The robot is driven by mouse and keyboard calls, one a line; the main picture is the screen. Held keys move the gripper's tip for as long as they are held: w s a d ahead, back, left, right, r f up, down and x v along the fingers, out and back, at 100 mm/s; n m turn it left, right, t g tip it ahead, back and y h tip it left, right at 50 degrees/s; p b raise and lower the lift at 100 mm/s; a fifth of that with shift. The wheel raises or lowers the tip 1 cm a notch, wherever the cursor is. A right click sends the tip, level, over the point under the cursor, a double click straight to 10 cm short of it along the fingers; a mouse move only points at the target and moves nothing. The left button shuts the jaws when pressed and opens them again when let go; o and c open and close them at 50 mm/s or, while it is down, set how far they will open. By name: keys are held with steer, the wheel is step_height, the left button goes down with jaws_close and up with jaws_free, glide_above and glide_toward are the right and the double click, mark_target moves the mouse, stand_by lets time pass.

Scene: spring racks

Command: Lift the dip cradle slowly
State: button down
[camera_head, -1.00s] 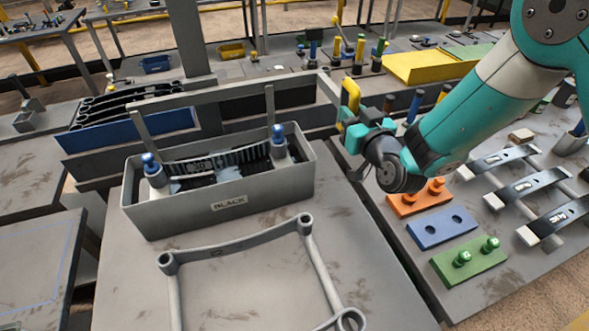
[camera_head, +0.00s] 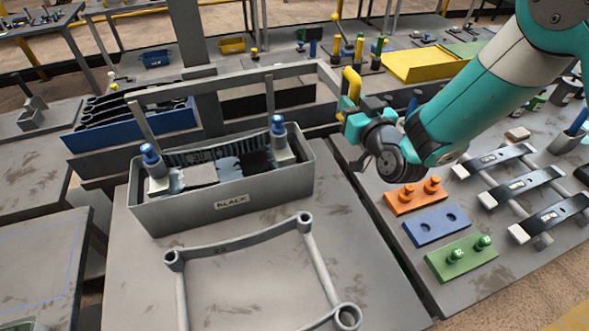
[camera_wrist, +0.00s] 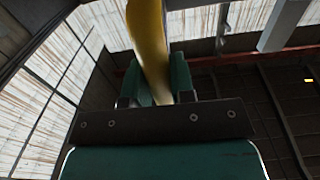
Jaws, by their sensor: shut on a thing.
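The dip cradle (camera_head: 230,82) is a grey frame with a long top bar and two hanging rods. A yellow handle (camera_head: 351,84) stands at the bar's right end. My gripper (camera_head: 352,113) is shut on this handle, which also shows between the teal fingers in the wrist view (camera_wrist: 150,45). The cradle's lower part, with blue-topped posts (camera_head: 150,154) and a dark, ribbed spring piece (camera_head: 205,155), is still within the grey tank labelled BLACK (camera_head: 235,212). The tank's front wall hides the cradle's bottom.
An empty grey rack frame (camera_head: 240,238) lies in front of the tank. A blue rack of dark springs (camera_head: 130,130) is behind left. Orange (camera_head: 413,196), blue (camera_head: 437,225) and green (camera_head: 462,258) blocks stand right, beside several leaf springs (camera_head: 528,182).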

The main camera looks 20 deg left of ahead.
mark_target(358, 95)
steer(key=shift+w+r+p, duration=0.2)
steer(key=shift+r+p, duration=0.9)
steer(key=shift+r, duration=0.55)
steer(key=c, duration=0.8)
jaws_free()
steer(key=shift+s, duration=0.15)
steer(key=shift+o, duration=0.8)
steer(key=shift+f, duration=0.15)
steer(key=shift+s+f, duration=0.1)
steer(key=shift+f, duration=0.15)
